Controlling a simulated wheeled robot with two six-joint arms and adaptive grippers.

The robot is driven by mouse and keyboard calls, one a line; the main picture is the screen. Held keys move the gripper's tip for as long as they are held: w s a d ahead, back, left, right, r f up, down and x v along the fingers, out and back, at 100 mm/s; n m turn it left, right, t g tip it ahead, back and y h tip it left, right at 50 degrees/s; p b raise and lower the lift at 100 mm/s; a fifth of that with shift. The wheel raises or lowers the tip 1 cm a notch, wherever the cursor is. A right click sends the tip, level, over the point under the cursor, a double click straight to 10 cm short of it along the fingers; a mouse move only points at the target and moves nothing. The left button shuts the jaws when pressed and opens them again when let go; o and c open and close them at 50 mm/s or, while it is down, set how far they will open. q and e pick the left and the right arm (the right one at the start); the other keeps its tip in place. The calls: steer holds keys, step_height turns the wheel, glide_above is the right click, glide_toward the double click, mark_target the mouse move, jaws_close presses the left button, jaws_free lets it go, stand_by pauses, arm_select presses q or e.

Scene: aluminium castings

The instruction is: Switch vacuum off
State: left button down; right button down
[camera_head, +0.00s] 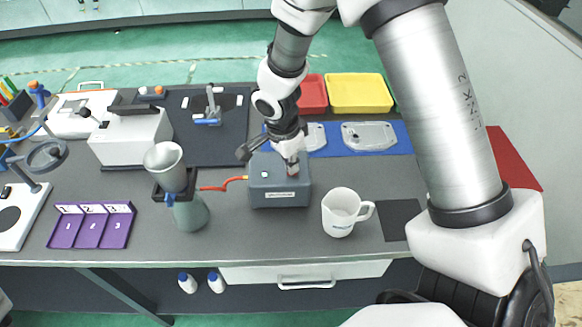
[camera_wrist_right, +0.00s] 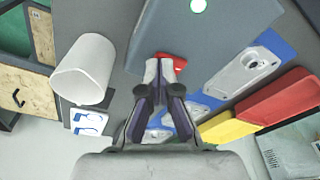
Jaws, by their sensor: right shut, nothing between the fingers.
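The vacuum unit is a grey-blue box (camera_head: 280,194) in the middle of the table; the wrist view shows its top from close up (camera_wrist_right: 205,35). A small round indicator (camera_head: 264,174) on its top looks pale with a green rim in the wrist view (camera_wrist_right: 197,6). A red switch (camera_wrist_right: 177,62) sits by the box's edge, partly hidden behind my fingertips. My right gripper (camera_head: 292,169) is shut and empty, pointing down at the switch; it also shows in the wrist view (camera_wrist_right: 160,70). Whether it touches the switch I cannot tell. My left gripper is out of view.
A red hose (camera_head: 222,186) joins the box to a green flask (camera_head: 190,214) with a metal cup (camera_head: 165,166) above. Castings (camera_head: 369,136) lie on a blue mat behind, with red and yellow trays (camera_head: 359,92) beyond.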

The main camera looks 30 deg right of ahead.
steer(key=shift+f, duration=0.25)
steer(key=shift+r, duration=0.1)
steer(key=shift+r+p, duration=2)
steer(key=shift+r, duration=1.5)
steer(key=shift+f, duration=0.1)
